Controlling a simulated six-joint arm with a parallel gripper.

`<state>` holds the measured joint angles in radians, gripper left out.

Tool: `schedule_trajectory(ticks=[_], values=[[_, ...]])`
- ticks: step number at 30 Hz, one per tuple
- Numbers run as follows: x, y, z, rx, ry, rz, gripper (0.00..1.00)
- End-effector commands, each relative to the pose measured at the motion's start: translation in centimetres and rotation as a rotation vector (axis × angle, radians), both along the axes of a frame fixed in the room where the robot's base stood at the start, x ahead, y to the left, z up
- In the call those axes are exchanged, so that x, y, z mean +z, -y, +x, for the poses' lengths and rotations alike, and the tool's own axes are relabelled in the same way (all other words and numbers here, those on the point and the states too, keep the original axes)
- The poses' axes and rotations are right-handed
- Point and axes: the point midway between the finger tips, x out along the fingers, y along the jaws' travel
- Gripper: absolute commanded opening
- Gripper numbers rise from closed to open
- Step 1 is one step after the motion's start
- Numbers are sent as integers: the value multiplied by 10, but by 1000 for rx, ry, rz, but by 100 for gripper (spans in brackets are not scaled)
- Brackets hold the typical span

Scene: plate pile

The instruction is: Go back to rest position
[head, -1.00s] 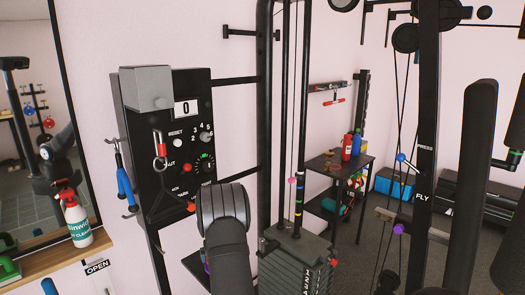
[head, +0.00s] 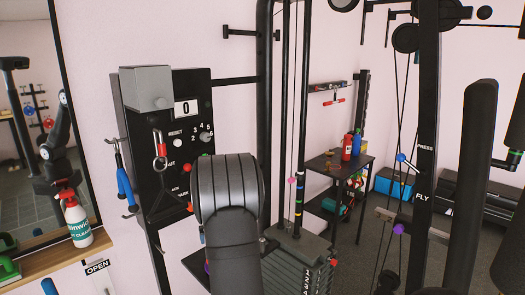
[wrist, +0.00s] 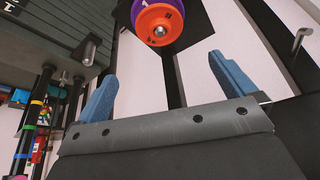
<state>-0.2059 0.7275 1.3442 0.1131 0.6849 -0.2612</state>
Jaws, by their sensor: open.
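My gripper (wrist: 161,68) shows in the wrist view with its two blue fingers spread wide apart. Nothing is between the fingers. Beyond and above the fingertips, an orange disc (wrist: 160,24) with a purple one behind it sits on a peg, apart from the fingers. In the head view my thick dark arm link stands at the lower middle, in front of the wall panel's right edge; my gripper is hidden there.
A black control panel (head: 190,88) with a display reading 0 hangs on the wall. A grey weight stack (head: 300,262) stands right of my arm, with upright rods above it. A spray bottle (head: 76,224) stands on the wooden ledge (head: 50,257) at left.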

Motion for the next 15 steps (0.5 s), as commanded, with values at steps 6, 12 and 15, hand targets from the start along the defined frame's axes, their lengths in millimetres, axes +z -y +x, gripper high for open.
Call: schedule_trajectory(ticks=[6,12,15], values=[[-10,-1,3,0,-5,-1,100],[-44,-6,16,0,-5,-2,100],[-60,-9,22,0,-3,-1,100]])
